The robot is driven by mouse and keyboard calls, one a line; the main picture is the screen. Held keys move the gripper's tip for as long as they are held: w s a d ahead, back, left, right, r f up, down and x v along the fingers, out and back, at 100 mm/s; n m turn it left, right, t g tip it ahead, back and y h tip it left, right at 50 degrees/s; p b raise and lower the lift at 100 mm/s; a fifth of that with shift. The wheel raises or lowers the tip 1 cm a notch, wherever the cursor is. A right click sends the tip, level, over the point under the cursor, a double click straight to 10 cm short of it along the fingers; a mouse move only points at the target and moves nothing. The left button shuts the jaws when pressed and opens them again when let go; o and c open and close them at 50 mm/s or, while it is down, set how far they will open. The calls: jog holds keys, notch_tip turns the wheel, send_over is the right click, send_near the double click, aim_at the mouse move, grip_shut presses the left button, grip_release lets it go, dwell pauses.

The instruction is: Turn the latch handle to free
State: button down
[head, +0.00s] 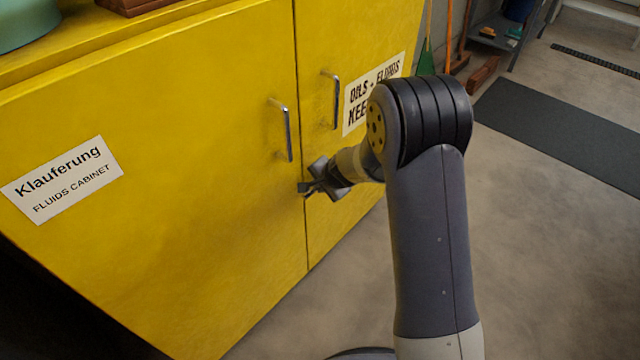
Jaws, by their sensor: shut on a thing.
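The yellow cabinet (200,150) has two closed doors that meet at a vertical seam. My gripper (312,187) is at this seam, below the two door pulls. It is shut on the latch handle (302,187), of which only a small dark bit shows at the fingertips. The rest of the latch is hidden by my gripper, so its exact angle cannot be told.
Metal pulls stick out from the left door (287,132) and right door (336,102), just above my gripper. Labels are on both doors. A dark mat (570,135) lies on the open concrete floor at right. Brooms (448,40) and a shelf stand behind.

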jog(key=c, duration=1.7)
grip_release()
jog(key=shift+r, duration=0.15)
jog(key=p+v, duration=0.2)
jog(key=v, duration=0.8)
jog(key=shift+s+r, duration=0.2)
jog(key=shift+d, duration=0.1)
jog(key=b+x, duration=0.2)
jog(key=x, duration=0.9)
jog(key=shift+r, duration=0.15)
